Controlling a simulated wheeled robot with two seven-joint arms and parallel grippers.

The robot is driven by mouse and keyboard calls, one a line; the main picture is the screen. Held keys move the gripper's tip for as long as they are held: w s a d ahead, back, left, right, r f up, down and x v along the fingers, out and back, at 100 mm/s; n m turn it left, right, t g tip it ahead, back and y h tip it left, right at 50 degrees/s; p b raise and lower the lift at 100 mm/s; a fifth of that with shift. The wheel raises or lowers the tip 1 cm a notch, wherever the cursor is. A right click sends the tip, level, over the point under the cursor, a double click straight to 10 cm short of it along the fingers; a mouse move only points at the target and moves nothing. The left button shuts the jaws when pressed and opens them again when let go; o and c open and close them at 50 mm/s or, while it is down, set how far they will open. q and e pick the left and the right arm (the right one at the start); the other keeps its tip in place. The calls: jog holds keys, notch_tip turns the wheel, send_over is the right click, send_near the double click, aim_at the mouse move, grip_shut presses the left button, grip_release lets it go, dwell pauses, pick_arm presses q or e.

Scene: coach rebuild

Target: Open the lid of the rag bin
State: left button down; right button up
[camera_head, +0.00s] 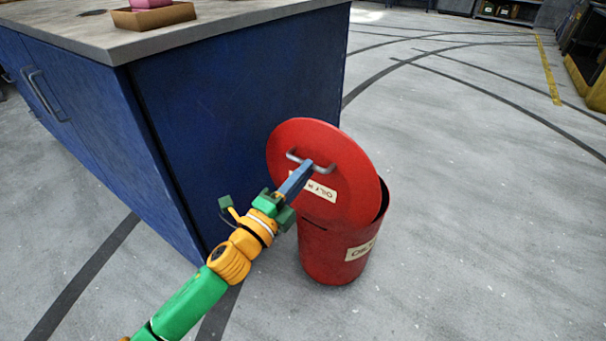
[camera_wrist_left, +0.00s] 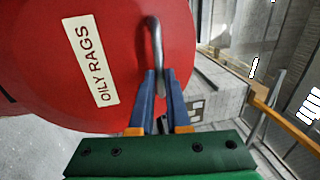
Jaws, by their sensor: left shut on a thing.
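The red rag bin (camera_head: 335,256) stands on the floor beside the blue cabinet. Its round red lid (camera_head: 345,165) is tilted up steeply, with a dark gap showing at the right between lid and rim. The lid has a grey bar handle and a label, which reads "OILY RAGS" in the left wrist view (camera_wrist_left: 90,62). My left gripper (camera_head: 306,168) is shut on the lid handle (camera_wrist_left: 154,38), its blue fingers on either side of the bar. The inside of the bin is mostly hidden behind the lid. My right gripper is not in view.
A blue cabinet (camera_head: 240,110) with a grey worktop (camera_head: 225,22) stands close to the left of the bin. A brown tray (camera_head: 153,17) with a pink thing sits on top. The grey floor (camera_head: 480,220) to the right is clear, with dark curved lines.

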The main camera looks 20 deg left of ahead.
pick_arm(q)
jog(key=c, duration=0.9)
grip_release()
jog(key=v, duration=0.7)
jog(key=shift+f, duration=0.1)
